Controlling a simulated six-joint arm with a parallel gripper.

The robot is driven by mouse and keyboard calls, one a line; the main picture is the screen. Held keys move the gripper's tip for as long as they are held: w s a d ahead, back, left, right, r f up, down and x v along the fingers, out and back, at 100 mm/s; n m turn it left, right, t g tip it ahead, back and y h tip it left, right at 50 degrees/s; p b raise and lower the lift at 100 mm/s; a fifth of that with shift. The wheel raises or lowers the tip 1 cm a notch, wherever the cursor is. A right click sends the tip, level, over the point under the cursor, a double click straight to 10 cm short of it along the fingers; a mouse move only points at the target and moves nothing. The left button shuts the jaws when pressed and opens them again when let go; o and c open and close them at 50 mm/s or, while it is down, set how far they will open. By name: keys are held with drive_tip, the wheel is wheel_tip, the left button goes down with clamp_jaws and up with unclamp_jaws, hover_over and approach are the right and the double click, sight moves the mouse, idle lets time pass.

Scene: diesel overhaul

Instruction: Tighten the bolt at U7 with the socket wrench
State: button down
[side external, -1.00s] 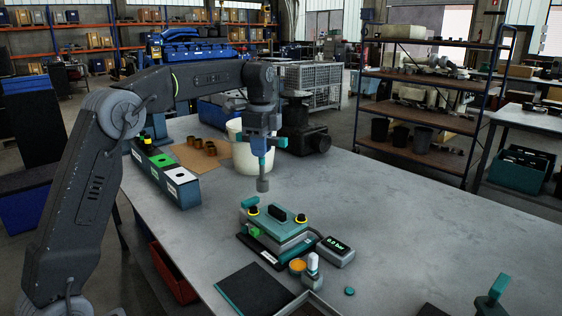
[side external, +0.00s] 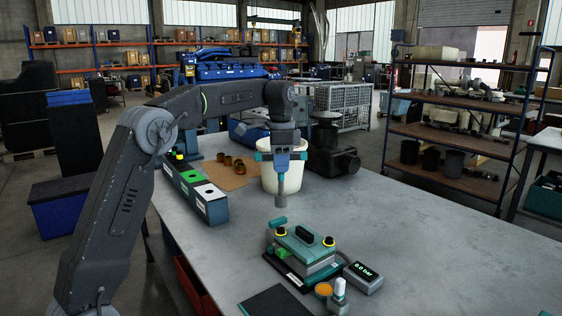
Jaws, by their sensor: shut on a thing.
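My gripper (side external: 281,157) is shut on the socket wrench (side external: 281,190), whose teal crossbar shows on both sides of the jaws. The wrench hangs upright, its grey socket pointing down. The socket end is above the back left of a teal-topped fixture (side external: 306,246), with a visible gap below it. The U7 label cannot be read, so which bolt is U7 cannot be told.
A gauge reading 6.0 bar (side external: 364,277) stands right of the fixture. An orange-topped cup (side external: 323,290) and a white-capped bottle (side external: 340,293) stand in front. A white bucket (side external: 293,178) and a dark machine (side external: 334,157) stand behind. The table's right side is clear.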

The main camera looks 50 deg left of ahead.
sight(281, 195)
drive_tip(key=n, duration=0.6)
drive_tip(key=shift+f+n, duration=0.4)
drive_tip(key=n, duration=0.5)
drive_tip(key=shift+f, duration=0.35)
drive_tip(key=n, duration=0.5)
drive_tip(key=shift+f+n, duration=0.3)
drive_tip(key=shift+f, duration=0.05)
drive_tip(key=n, duration=0.3)
drive_tip(key=f+n, duration=0.1)
drive_tip(key=n, duration=0.2)
drive_tip(key=shift+n, duration=0.3)
drive_tip(key=shift+f+n, duration=0.2)
drive_tip(key=shift+n, duration=0.2)
drive_tip(key=shift+f, duration=1.55)
